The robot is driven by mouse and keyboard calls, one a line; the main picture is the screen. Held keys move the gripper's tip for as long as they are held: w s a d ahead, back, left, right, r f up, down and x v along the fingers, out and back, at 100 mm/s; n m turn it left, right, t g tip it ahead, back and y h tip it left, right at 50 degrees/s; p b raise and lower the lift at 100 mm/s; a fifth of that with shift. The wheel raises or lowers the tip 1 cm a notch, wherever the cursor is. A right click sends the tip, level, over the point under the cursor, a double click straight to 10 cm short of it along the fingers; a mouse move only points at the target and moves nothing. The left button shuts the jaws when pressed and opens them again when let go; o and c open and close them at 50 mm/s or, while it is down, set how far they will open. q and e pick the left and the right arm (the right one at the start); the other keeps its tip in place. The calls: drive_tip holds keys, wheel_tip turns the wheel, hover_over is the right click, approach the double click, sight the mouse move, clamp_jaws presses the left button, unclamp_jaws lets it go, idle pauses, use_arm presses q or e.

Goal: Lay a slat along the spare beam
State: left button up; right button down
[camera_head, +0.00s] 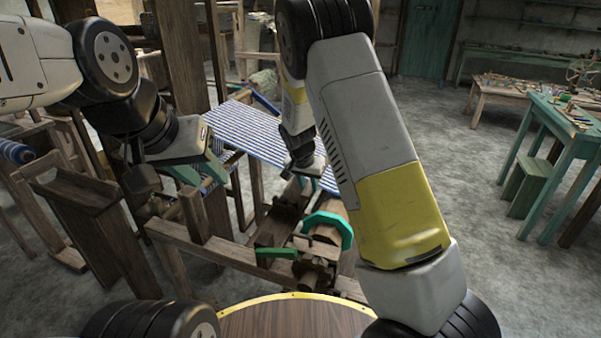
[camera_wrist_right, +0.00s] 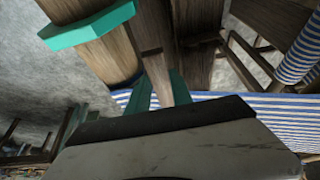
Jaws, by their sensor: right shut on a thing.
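My right gripper (camera_wrist_right: 163,88) has its teal fingers shut on a thin wooden slat (camera_wrist_right: 157,68), which runs away from the fingers in the right wrist view. The slat lies close beside a round wooden beam (camera_wrist_right: 108,58) with a teal collar (camera_wrist_right: 92,27); I cannot tell whether they touch. In the head view the right gripper (camera_head: 312,172) is above the loom, partly hidden by my arm, and the slat cannot be made out. The collared beam (camera_head: 331,206) shows below it. My left gripper (camera_head: 201,171) is open over the loom's left side, its teal fingers apart.
Blue-and-white striped cloth (camera_head: 245,130) stretches across the loom behind the grippers. The wooden loom frame (camera_head: 225,252) and a teal lever (camera_head: 276,252) stand in front.

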sight(336, 203)
drive_tip(key=shift+s+d+f, duration=0.25)
drive_tip(key=shift+d, duration=0.35)
drive_tip(key=shift+s+d+f, duration=0.25)
drive_tip(key=shift+d, duration=0.4)
drive_tip(key=shift+s+d+f, duration=0.25)
drive_tip(key=shift+d, duration=0.35)
drive_tip(key=shift+s+d+f, duration=0.2)
drive_tip(key=shift+s+d, duration=0.15)
drive_tip(key=shift+d, duration=0.4)
drive_tip(key=shift+s+d+f, duration=0.2)
drive_tip(key=shift+s+d, duration=0.15)
drive_tip(key=shift+d, duration=0.45)
drive_tip(key=shift+s+d+f, duration=0.2)
drive_tip(key=shift+s+d, duration=0.15)
drive_tip(key=shift+d, duration=0.4)
drive_tip(key=c, duration=1.1)
unclamp_jaws()
drive_tip(key=shift+o, duration=0.2)
